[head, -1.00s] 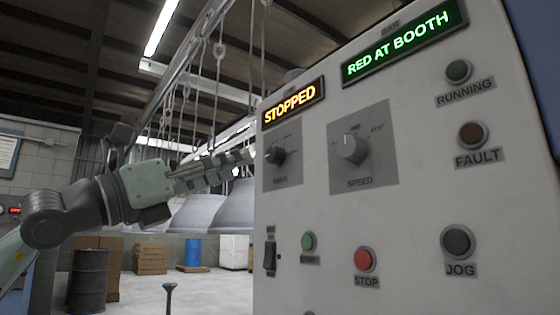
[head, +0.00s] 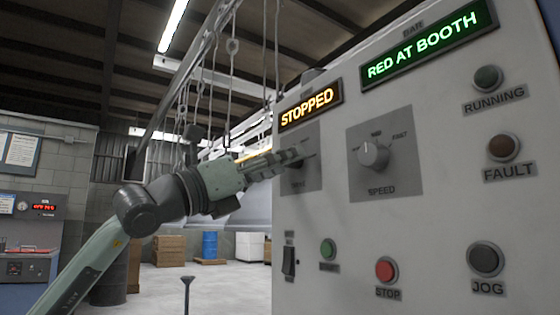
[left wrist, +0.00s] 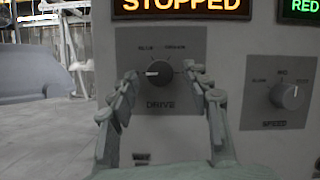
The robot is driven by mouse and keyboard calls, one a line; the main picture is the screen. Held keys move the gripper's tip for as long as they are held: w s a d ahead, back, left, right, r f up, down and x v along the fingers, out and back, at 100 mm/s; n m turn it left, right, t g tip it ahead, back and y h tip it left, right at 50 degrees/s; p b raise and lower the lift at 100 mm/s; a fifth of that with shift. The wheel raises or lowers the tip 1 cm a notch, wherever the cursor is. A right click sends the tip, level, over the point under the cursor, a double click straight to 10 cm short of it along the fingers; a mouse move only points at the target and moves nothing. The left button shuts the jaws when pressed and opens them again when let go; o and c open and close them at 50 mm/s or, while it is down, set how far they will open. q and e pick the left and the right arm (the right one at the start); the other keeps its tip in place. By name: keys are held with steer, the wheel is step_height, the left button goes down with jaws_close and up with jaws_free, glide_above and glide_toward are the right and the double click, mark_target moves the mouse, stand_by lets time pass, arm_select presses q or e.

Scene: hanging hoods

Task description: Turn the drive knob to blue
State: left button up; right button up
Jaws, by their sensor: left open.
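The drive knob (left wrist: 160,73) is a dark round knob on a grey plate marked DRIVE (left wrist: 190,40) on the white control panel. Its white mark points left in the left wrist view. Two small labels stand above it, too small to read surely; the left one may read BLUE. My left gripper (left wrist: 161,76) is open, with one finger on each side of the knob; I cannot tell whether they touch it. In the head view my left gripper (head: 298,157) reaches in from the left and largely hides the knob. My right gripper is out of view.
The speed knob (head: 375,154) is right of the drive plate. Below are a green button (head: 327,249), the red STOP button (head: 386,270), a black switch (head: 288,262) and the JOG button (head: 486,258). Displays read STOPPED (head: 311,105) and RED AT BOOTH (head: 430,45).

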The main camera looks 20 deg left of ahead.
arm_select(q)
jaws_close()
stand_by(0.3)
steer(key=shift+m+g+h, duration=0.3)
steer(key=shift+m, duration=0.2)
steer(key=shift+w+a+r+m+g+h+p, duration=0.15)
steer(key=shift+m+g+h+p, duration=0.6)
steer(key=shift+m, duration=1.8)
steer(key=shift+a+r+m+g+h+b, duration=0.1)
steer(key=shift+m+g+h, duration=0.2)
steer(key=shift+m+g, duration=1.65)
steer(key=shift+w+a+r+m+g+h+p, duration=0.15)
steer(key=shift+m+g+h+p, duration=0.35)
steer(key=shift+m, duration=2.7)
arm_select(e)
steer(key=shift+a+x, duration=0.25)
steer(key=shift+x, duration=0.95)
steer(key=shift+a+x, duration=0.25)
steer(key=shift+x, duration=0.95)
arm_select(q)
steer(key=shift+f, duration=0.15)
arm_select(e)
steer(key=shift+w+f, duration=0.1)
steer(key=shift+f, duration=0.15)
